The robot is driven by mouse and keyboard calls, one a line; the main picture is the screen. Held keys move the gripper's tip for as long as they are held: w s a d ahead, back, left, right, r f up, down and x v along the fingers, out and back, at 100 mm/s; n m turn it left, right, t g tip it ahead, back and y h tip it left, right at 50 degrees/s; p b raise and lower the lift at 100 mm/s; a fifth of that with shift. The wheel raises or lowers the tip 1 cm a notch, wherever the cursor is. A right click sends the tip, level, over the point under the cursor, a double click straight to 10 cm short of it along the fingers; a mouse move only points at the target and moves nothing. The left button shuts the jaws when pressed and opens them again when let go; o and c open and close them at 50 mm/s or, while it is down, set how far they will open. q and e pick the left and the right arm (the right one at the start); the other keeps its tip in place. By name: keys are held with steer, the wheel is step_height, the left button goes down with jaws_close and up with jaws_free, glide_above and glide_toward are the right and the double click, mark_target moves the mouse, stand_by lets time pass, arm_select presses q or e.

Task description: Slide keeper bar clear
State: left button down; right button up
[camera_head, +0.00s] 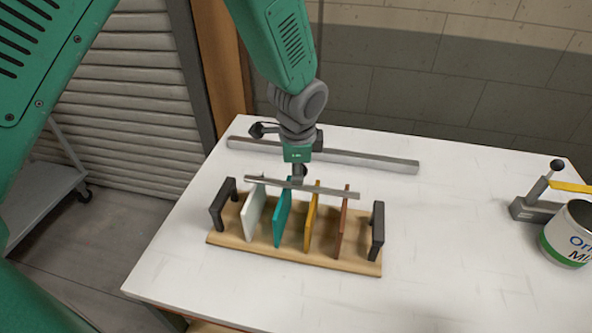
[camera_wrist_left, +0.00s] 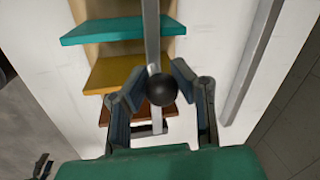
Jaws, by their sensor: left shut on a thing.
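The keeper bar (camera_head: 335,193) is a thin grey metal strip lying across the tops of the upright colour plates, between the rack's black end brackets. My left gripper (camera_head: 298,175) comes down from above near the bar's middle. In the left wrist view my left gripper (camera_wrist_left: 160,88) is shut around a round black knob (camera_wrist_left: 162,90) on the keeper bar (camera_wrist_left: 152,30). The wooden rack (camera_head: 225,240) holds white (camera_head: 254,210), teal (camera_head: 282,215), yellow (camera_head: 311,220) and brown (camera_head: 342,225) plates. I cannot tell whether the bar touches the plates or brackets.
A long grey rail (camera_head: 370,160) lies behind the rack, with a dark clamp near its left end. The white table (camera_head: 450,270) is clear between rack and can.

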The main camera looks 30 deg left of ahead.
arm_select(q)
steer(key=shift+d, duration=0.15)
steer(key=shift+r, duration=0.1)
steer(key=shift+a, duration=0.45)
steer(key=c, duration=1.2)
jaws_free()
steer(key=shift+d, duration=0.25)
steer(key=shift+d, duration=0.1)
steer(key=r, duration=0.4)
steer(key=s+r, duration=0.1)
steer(key=r, duration=0.2)
steer(key=s+d+r, duration=0.1)
steer(key=r, duration=0.3)
steer(key=shift+r, duration=0.3)
